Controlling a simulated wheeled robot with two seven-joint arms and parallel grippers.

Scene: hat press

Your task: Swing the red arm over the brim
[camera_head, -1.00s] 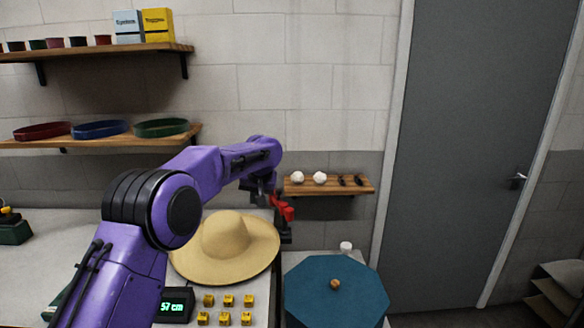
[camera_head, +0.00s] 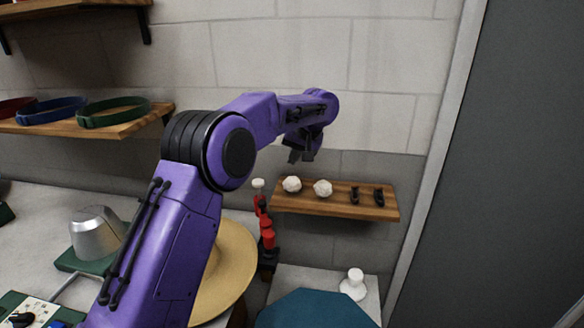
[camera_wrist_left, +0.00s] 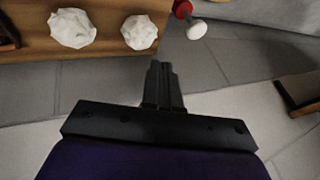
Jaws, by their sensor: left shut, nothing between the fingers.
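The red arm (camera_head: 267,232) stands on a dark mount at the right edge of the straw hat's brim (camera_head: 238,262). It is roughly upright, with a white knob at its top, and is not over the brim. Its red part (camera_wrist_left: 183,9) and white knob show at the top of the left wrist view. My left gripper (camera_head: 300,157) is shut and empty, above and right of the red arm and apart from it. Its closed fingers (camera_wrist_left: 161,70) show in the left wrist view. My left arm hides much of the hat. My right gripper is not in view.
A wall shelf (camera_head: 340,205) with two white lumps and dark small items lies below my left gripper. A blue octagonal table (camera_head: 318,312) and a white knobbed object (camera_head: 354,284) are at front right. A metal hat form (camera_head: 97,234) stands at left. A grey door is at right.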

